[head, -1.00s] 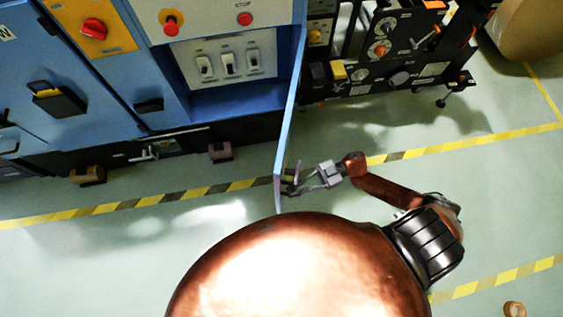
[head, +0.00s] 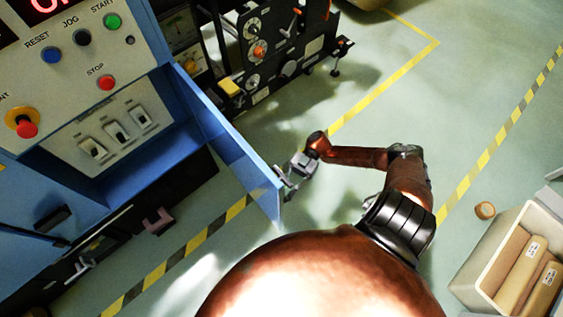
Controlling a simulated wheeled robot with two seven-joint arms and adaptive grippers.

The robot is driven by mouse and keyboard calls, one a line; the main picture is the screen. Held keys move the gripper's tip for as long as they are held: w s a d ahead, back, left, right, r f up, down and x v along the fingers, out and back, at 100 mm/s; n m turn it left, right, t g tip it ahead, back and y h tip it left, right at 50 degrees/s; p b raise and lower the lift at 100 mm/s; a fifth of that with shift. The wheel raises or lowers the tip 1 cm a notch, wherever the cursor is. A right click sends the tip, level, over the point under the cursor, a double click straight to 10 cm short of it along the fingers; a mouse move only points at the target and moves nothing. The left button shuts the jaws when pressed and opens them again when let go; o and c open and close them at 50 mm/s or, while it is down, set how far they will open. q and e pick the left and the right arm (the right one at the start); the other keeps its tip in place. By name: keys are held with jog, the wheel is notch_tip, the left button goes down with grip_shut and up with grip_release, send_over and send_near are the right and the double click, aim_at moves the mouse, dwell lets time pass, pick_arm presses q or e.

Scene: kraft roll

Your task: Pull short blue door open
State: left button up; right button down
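The short blue door (head: 225,140) stands swung out from the blue cabinet in the head view. Its free end is near the middle of the picture, and the recess behind it with white switches (head: 115,135) is exposed. My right gripper (head: 287,187) is at the door's free end, on its right side, where the handle is. The fingertips and handle overlap and are small, so I cannot tell whether the fingers are closed on it. My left gripper is out of view.
The cabinet's control panel (head: 70,85) has coloured buttons. A black machine with dials (head: 262,45) stands behind the door. A pale crate with brown rolls (head: 478,262) is at the lower right, near a small tape roll (head: 485,211). Green floor to the right is mostly clear.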

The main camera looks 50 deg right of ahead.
jog(key=shift+w, duration=0.1)
jog(key=c, duration=2.3)
grip_release()
jog(key=d, duration=0.4)
jog(key=w+d, duration=0.1)
jog(key=d, duration=0.3)
jog(key=w+d, duration=0.1)
jog(key=d, duration=0.3)
jog(key=shift+a, duration=0.1)
